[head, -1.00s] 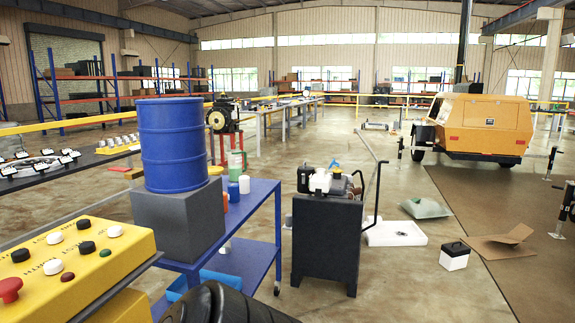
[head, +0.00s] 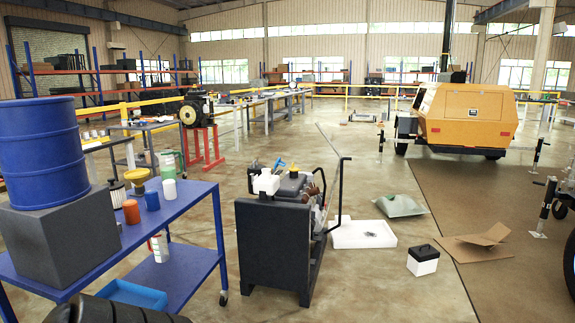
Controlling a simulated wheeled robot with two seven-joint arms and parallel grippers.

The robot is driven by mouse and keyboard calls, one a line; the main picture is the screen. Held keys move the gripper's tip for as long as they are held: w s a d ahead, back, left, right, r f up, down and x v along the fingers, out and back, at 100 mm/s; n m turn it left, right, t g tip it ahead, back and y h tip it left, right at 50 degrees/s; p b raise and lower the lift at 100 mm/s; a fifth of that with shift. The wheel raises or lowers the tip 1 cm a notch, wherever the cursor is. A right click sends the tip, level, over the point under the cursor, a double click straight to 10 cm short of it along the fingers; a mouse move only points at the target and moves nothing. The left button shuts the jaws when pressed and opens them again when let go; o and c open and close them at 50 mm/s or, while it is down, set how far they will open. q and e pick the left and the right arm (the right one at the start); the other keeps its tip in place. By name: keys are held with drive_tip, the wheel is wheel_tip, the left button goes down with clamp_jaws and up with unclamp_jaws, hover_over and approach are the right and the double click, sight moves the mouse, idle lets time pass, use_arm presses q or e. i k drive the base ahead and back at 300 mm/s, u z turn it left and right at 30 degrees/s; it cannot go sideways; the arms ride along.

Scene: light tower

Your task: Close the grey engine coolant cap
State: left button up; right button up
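I cannot make out a grey coolant cap for certain at this size. A dark grey engine unit (head: 275,245) stands on the floor at the middle. On its top are a white container (head: 266,182), a dark grey part with a small yellow cap (head: 293,184) and a blue piece (head: 279,164). Another engine (head: 196,110), dark with a yellow part, sits on a red stand farther back left. Neither of my grippers is in view.
A blue cart (head: 180,225) at the left carries a blue drum (head: 40,150) on a grey block and several small containers. A white tray (head: 362,234), a black-and-white battery (head: 423,260) and cardboard (head: 480,246) lie right of the engine unit. A yellow trailer (head: 467,118) stands back right.

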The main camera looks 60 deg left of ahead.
sight(278, 163)
drive_tip(key=u, duration=2)
drive_tip(key=i, duration=1)
